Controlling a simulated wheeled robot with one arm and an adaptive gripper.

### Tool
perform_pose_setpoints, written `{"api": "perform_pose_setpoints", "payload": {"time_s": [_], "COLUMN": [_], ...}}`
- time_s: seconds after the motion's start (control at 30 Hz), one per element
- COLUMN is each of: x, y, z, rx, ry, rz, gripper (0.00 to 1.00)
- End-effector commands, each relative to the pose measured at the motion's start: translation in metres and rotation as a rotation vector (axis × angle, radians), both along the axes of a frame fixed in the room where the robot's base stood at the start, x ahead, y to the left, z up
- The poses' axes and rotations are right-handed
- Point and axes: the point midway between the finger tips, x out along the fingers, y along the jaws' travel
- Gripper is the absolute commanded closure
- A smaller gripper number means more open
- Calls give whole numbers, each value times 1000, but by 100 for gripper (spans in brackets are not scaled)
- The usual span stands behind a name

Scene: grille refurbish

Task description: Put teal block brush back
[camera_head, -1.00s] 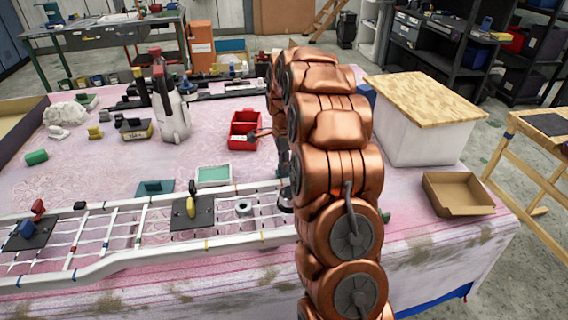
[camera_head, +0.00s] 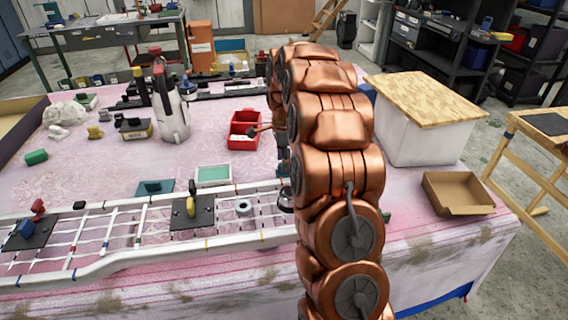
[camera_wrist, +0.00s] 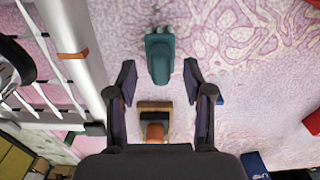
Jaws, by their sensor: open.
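The teal block brush (camera_wrist: 160,55) lies on the pink patterned cloth in the wrist view, with pale grey knobs or bristles at its far end. My gripper (camera_wrist: 159,80) points down over it. Its two dark fingers are apart, one on each side of the brush's near end, with gaps between. Nothing is held. A brown block with an orange part (camera_wrist: 155,115) shows below the brush, nearer the palm. In the head view my copper arm hides the gripper and the brush.
The white grille (camera_head: 100,262) lies along the table's front, left of my arm; its rail (camera_wrist: 80,45) is close to the left finger. A red bin (camera_head: 244,143), a green-topped tray (camera_head: 213,185) and a white box with a wooden top (camera_head: 415,140) stand nearby.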

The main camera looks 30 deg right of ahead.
Motion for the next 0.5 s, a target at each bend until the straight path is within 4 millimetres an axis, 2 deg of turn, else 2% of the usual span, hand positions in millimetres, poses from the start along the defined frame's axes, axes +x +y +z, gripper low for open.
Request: {"api": "perform_pose_setpoints", "payload": {"time_s": [0.3,0.5], "x": [1,1], "y": [0,0], "z": [63,89], "rx": [-3,-1], "ry": [-7,-4], "rz": [-1,0], "gripper": [49,49]}}
